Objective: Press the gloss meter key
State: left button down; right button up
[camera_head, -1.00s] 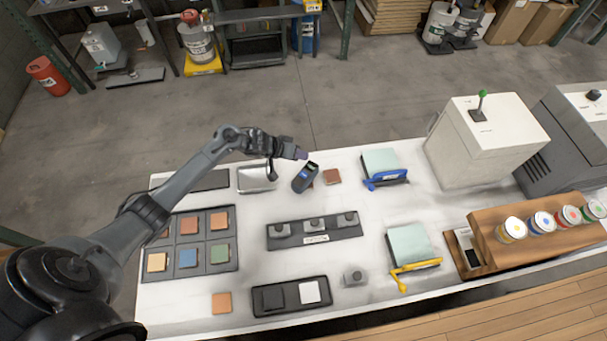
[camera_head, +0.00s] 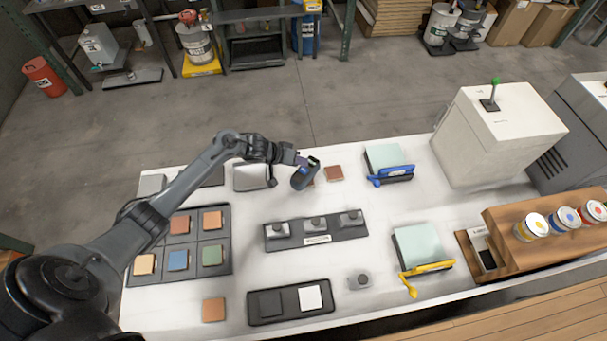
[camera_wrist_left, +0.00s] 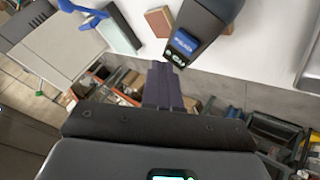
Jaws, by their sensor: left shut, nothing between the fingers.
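The gloss meter (camera_head: 304,177) is a dark handheld device with a blue label, standing tilted on the white table near its far edge. It also shows at the top of the left wrist view (camera_wrist_left: 205,22), blue label toward the fingers. My left gripper (camera_head: 302,161) is shut and empty, its purple-grey fingertips at the meter's upper end in the head view. My right gripper is not in view.
A brown tile (camera_head: 334,173) lies right of the meter; another is partly hidden beside it. A rack with several grey pieces (camera_head: 316,239) stands nearer.

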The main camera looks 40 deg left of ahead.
aim_at(304, 171)
pick_arm(q)
jog(key=shift+f, duration=0.7)
jog(key=shift+f, duration=0.1)
dwell(1.5)
jog(key=shift+f, duration=0.1)
jog(key=shift+f, duration=0.2)
dwell(0.4)
